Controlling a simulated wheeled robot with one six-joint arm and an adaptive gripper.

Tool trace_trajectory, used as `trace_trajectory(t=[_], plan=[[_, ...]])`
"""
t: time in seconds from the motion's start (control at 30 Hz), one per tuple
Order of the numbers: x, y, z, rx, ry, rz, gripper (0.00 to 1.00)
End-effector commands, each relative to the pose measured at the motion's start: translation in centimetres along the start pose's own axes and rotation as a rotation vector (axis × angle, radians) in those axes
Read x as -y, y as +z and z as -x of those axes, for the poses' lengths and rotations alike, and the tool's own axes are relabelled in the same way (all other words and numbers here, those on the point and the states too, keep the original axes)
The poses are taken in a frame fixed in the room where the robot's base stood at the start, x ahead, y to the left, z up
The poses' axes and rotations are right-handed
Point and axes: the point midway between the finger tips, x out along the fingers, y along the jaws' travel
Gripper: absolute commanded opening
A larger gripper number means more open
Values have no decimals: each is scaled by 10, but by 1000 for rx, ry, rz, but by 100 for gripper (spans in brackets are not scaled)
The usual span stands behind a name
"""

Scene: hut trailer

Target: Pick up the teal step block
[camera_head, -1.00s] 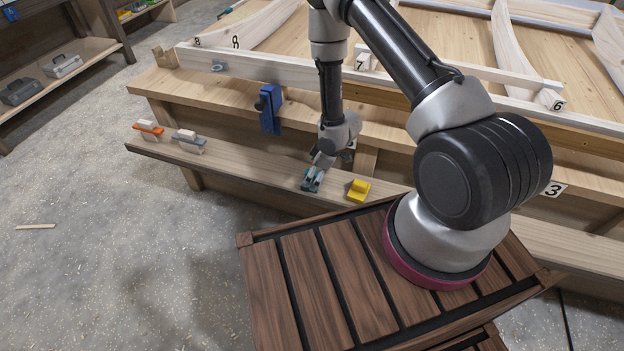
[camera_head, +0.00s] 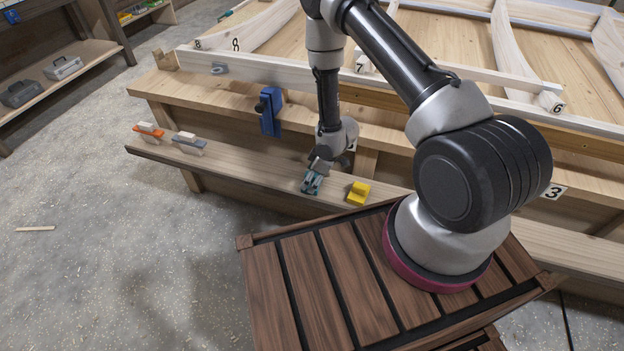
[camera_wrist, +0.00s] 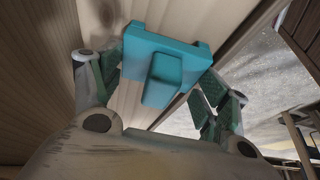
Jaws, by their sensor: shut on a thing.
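The teal step block (camera_wrist: 165,62) shows large in the wrist view, a wide slab with a smaller raised step on it. My gripper (camera_head: 312,186) is at the bench's low front shelf, left of the yellow step block (camera_head: 358,192). Its fingers stand on both sides of the teal block in the wrist view and are shut on it. In the head view the teal block (camera_head: 309,188) is small and mostly covered by the gripper. I cannot tell whether it is touching the shelf or just above it.
The low shelf (camera_head: 250,172) runs along the bench front. An orange-topped block (camera_head: 148,130) and a grey-topped block (camera_head: 188,142) stand at its left. A blue vise (camera_head: 270,111) hangs on the bench front above. Floor is open at left.

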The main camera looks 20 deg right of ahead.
Motion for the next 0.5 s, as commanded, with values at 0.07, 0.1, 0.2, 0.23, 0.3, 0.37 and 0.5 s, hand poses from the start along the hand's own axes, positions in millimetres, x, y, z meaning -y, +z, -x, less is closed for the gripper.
trace_trajectory(t=[0.07, 0.1, 0.2, 0.23, 0.3, 0.37, 0.5], plan=[[0, -2, 4, -1, 1, 0, 44], [0, -4, 8, -1, 1, 0, 44], [-1, -10, 21, -2, 2, 0, 44], [-1, -12, 27, -2, 2, 0, 44], [-2, -19, 43, -3, 3, 2, 44], [-1, -26, 60, -4, 4, 2, 44], [-2, -42, 100, -4, 4, 2, 44]])
